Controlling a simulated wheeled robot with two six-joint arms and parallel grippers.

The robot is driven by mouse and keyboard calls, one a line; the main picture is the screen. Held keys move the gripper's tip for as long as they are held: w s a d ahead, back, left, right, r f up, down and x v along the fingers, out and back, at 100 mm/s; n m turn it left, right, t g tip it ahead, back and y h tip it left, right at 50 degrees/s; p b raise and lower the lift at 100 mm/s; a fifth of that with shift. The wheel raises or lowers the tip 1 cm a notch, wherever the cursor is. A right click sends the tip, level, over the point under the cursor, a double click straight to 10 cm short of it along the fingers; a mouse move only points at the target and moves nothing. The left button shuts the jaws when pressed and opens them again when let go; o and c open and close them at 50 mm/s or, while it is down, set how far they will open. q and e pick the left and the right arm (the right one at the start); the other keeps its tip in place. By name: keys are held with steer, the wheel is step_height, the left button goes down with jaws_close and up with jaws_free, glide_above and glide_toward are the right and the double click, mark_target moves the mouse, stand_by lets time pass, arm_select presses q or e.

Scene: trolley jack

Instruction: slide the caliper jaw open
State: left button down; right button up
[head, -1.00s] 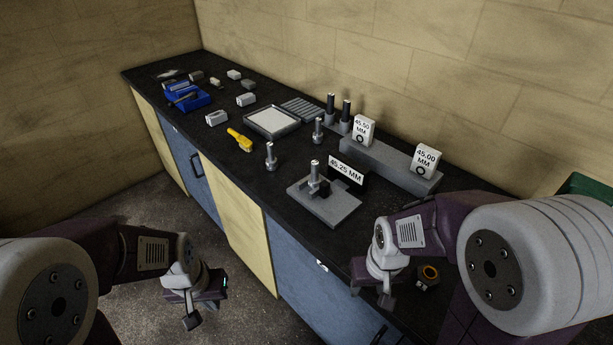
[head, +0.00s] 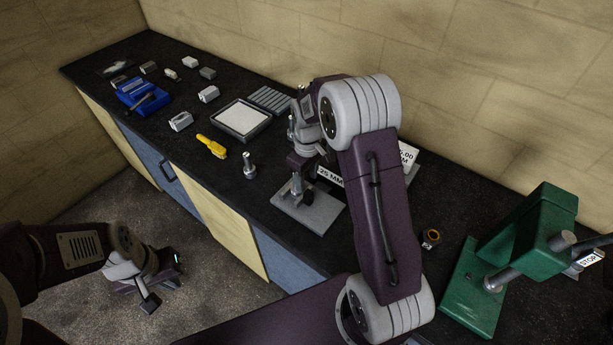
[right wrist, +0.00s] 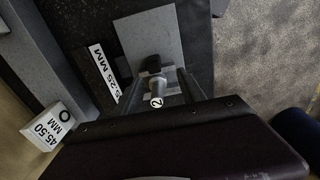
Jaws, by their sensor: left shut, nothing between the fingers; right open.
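No caliper can be picked out with certainty. A grey plate (head: 318,217) lies on the bench, bearing an upright metal pin (head: 297,187) and a black block. A "45.25 MM" card (right wrist: 104,72) stands beside it. In the right wrist view the pin's top (right wrist: 157,101) is marked 2 and lies between the fingers, with the black block (right wrist: 153,65) beyond it. My right gripper (right wrist: 160,92) is open above the plate; contact with the pin cannot be told. It is partly hidden in the head view. My left gripper (head: 150,303) is shut and empty over the floor, away from the bench.
A "45.50 MM" block (right wrist: 44,127) stands near my right gripper. A green press (head: 520,245) stands at the right. A chrome post (head: 249,165), yellow tool (head: 212,146), tray (head: 241,120) and blue vise (head: 140,95) lie leftward. The bench's front strip is mostly clear.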

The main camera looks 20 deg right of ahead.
mark_target(308, 192)
steer(key=shift+w+d+r+p, duration=0.2)
steer(key=shift+w+d+p, duration=0.3)
steer(key=shift+d+p, duration=0.15)
steer(key=shift+s+a+f+p, duration=0.1)
steer(key=shift+f+p, duration=0.2)
steer(key=shift+f, duration=0.05)
steer(key=f+p, duration=0.1)
steer(key=f, duration=0.2)
steer(key=f+p, duration=0.1)
steer(key=f, duration=0.3)
steer(key=shift+w+f+p, duration=0.2)
steer(key=shift+f+p, duration=0.1)
steer(key=shift+p, duration=0.1)
steer(key=shift+f, duration=0.3)
arm_select(q)
step_height(308, 192, up, 6)
steer(key=shift+r, duration=0.2)
arm_select(e)
jaws_close()
arm_select(q)
steer(key=shift+s, duration=0.1)
